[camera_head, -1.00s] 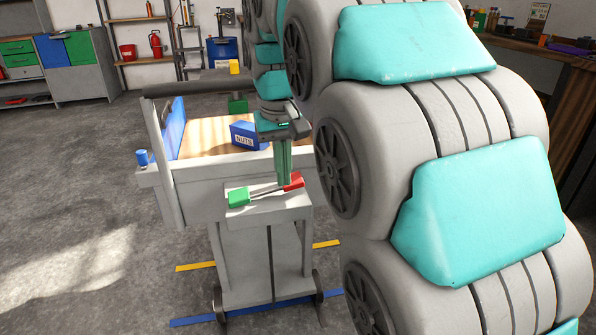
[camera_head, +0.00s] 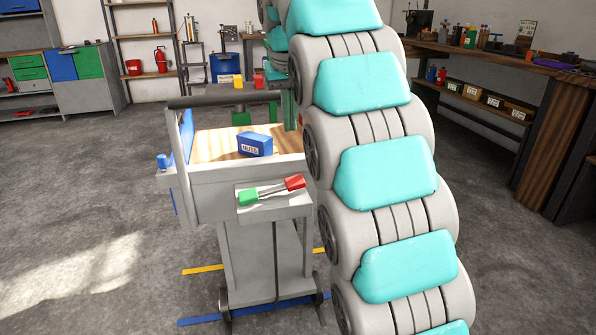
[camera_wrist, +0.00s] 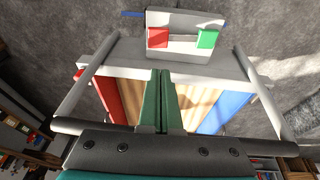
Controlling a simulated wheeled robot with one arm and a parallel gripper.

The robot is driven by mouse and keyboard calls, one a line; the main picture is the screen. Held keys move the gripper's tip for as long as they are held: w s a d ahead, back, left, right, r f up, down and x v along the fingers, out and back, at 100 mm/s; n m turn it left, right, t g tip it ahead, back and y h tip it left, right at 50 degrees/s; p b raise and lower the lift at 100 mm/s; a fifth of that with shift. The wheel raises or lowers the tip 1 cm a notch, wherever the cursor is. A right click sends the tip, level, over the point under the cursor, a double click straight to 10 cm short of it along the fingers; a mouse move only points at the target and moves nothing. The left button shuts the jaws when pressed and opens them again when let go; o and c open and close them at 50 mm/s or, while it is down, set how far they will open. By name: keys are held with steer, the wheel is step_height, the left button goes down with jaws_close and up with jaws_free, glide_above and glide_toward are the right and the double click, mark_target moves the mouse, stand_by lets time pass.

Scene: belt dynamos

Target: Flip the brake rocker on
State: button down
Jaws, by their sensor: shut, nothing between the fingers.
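The brake rocker is a pale bar with a green end (camera_head: 249,197) and a red end (camera_head: 295,182), on a small grey ledge at the front of the cart (camera_head: 240,180). The red end looks a little higher in the head view, but I cannot tell the tilt for sure. In the wrist view the red end (camera_wrist: 158,38) is at left and the green end (camera_wrist: 207,39) at right. My gripper (camera_wrist: 163,73) is shut and empty, apart from the rocker. In the head view its green fingers (camera_head: 290,108) are partly hidden by my arm, above and behind the rocker.
A blue box (camera_head: 255,145) stands on the cart's wooden top. A dark handle bar (camera_head: 215,99) crosses above it on grey posts. A yellow block (camera_head: 238,81) shows beyond. A workbench (camera_head: 545,100) stands at right. The floor at left is clear.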

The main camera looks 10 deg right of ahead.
steer(key=b, duration=0.1)
glide_above(298, 179)
steer(key=a, duration=0.2)
steer(key=f, duration=1.1)
steer(key=shift+s+d, duration=0.2)
steer(key=shift+s, duration=0.2)
steer(key=shift+d+f, duration=0.25)
steer(key=shift+f, duration=0.95)
steer(key=shift+d+f+y+b, duration=0.25)
steer(key=shift+d+f+y, duration=0.2)
steer(key=shift+y, duration=0.35)
steer(key=shift+d+f+y+b, duration=0.25)
steer(key=shift+f+y, duration=0.2)
steer(key=shift+y, duration=0.35)
steer(key=shift+r, duration=0.2)
steer(key=shift+r+p, duration=0.5)
steer(key=shift+r, duration=0.15)
